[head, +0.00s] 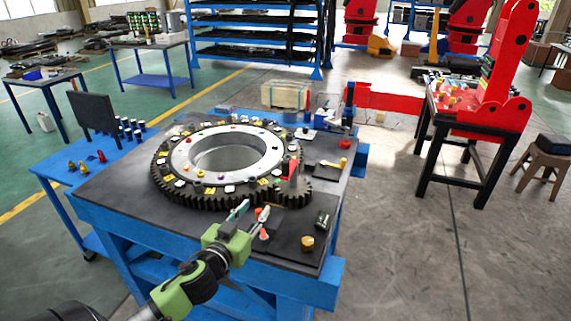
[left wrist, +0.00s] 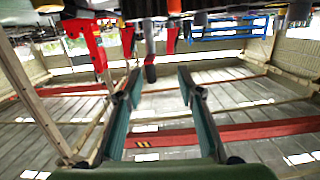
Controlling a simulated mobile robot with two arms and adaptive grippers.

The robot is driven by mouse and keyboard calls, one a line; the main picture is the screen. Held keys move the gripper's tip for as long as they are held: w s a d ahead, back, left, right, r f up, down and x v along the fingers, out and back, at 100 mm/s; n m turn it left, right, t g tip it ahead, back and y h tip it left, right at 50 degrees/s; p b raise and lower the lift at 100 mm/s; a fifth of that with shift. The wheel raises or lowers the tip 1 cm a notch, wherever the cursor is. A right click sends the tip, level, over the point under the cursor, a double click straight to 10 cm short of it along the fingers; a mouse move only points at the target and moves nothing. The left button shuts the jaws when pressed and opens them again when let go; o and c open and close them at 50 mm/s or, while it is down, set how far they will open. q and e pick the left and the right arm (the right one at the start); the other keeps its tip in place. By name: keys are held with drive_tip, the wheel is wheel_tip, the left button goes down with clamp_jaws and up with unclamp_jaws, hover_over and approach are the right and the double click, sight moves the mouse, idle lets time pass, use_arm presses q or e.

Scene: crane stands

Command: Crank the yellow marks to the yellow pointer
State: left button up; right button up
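A large dark toothed ring gear (head: 160,190) with a pale inner ring lies flat on the black-topped blue bench (head: 125,200). Small yellow, white, red and green marks dot its top. A small dark gear (head: 293,193) sits at its near right edge, with a red upright piece (head: 292,170) above it. I cannot tell which piece is the yellow pointer; a yellow-tipped piece (head: 343,161) stands right of the gears. My left gripper (head: 252,209) is open, in front of the gears. The left wrist view (left wrist: 157,84) shows its fingers apart, with a dark hanging rod (left wrist: 150,72) beyond them. My right gripper is out of view.
A yellow knob (head: 307,243), a dark cylinder (head: 322,220) and a red-orange cone (head: 264,232) stand on the near right bench top. A wooden crate (head: 285,94) is behind the gear.

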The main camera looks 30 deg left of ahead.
sight(283, 168)
use_arm(q)
drive_tip(key=w+r+h+p, duration=0.1)
drive_tip(key=w, duration=0.4)
drive_tip(key=w+r+m+t+h+p, duration=0.1)
drive_tip(key=w+r, duration=0.1)
drive_tip(key=w, duration=0.4)
drive_tip(key=w+a+r+m+t+h, duration=0.1)
drive_tip(key=w, duration=0.5)
drive_tip(key=shift+w+r+p, duration=0.1)
drive_tip(key=shift+r+p, duration=0.25)
drive_tip(key=shift+p, duration=0.05)
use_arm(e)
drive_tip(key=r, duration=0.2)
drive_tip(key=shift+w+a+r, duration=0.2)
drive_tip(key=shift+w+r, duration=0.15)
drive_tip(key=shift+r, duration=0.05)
use_arm(q)
clamp_jaws()
